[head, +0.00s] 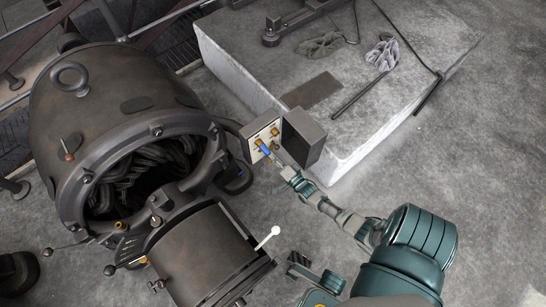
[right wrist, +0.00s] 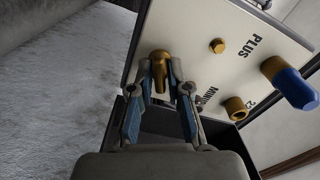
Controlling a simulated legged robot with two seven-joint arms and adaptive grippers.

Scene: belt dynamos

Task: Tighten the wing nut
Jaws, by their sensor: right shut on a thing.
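A brass wing nut (right wrist: 160,66) sits on the white terminal panel (right wrist: 185,22) near the "MINUS" label in the right wrist view. My right gripper (right wrist: 160,84) is shut on it, one blue-padded finger on each side. In the head view, my right gripper (head: 280,164) reaches from the lower right to the front of the terminal box (head: 249,130). The fingers partly hide the nut there. My left gripper does not show.
A blue-capped terminal (right wrist: 290,85) and brass fittings (right wrist: 218,46) stand close by on the panel. The box's dark lid (head: 303,137) hangs open. The large dynamo (head: 110,90) lies left, and a concrete block (head: 350,70) with tools is behind.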

